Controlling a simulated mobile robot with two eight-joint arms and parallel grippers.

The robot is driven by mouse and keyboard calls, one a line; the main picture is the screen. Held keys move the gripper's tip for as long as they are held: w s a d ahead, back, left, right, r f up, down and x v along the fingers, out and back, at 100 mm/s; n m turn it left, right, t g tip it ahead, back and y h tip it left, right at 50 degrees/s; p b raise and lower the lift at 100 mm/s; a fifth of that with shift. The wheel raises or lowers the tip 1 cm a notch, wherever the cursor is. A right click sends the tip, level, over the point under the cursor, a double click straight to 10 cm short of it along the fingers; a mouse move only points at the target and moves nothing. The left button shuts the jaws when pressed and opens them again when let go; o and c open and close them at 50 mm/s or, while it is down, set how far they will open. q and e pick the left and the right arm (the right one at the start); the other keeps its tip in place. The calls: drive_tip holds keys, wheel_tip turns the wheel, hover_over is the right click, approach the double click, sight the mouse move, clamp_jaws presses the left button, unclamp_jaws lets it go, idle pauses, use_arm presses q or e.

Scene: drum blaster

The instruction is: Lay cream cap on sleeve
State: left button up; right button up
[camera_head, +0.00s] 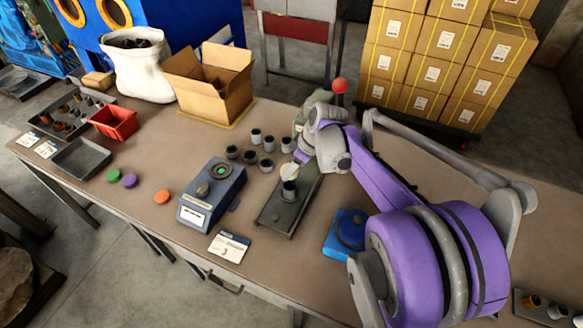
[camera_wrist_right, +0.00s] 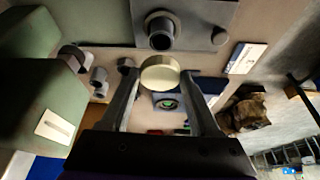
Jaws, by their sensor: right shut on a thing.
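The round cream cap (camera_head: 289,170) is held by my right gripper (camera_head: 297,160). In the right wrist view the cap (camera_wrist_right: 160,76) sits between the two fingertips (camera_wrist_right: 160,86), its round face showing. The dark grey sleeve (camera_head: 289,190) stands upright on a dark fixture plate (camera_head: 272,214). In the head view the cap appears just above and behind the sleeve's top. The sleeve also shows in the right wrist view (camera_wrist_right: 162,32), close to the cap but apart from it in the picture. The exact height gap is unclear. My left gripper is in neither view.
Several dark and grey cups (camera_head: 268,144) stand behind the plate. A blue device with a green-lit display (camera_head: 212,194) is to its left, a blue block (camera_head: 345,232) to its right. A green block (camera_wrist_right: 45,45) shows in the wrist view. The left front table has coloured discs (camera_head: 129,181).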

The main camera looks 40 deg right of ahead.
drive_tip(key=shift+d, duration=0.1)
drive_tip(key=shift+f+b, duration=0.65)
drive_tip(key=shift+f, duration=0.25)
wheel_tip(320, 180, down, 2)
drive_tip(key=shift+f+b, duration=0.2)
drive_tip(key=shift+b, duration=0.65)
drive_tip(key=shift+f+b, duration=0.45)
drive_tip(key=shift+f, duration=0.25)
drive_tip(key=shift+f, duration=0.35)
drive_tip(key=o, duration=1.4)
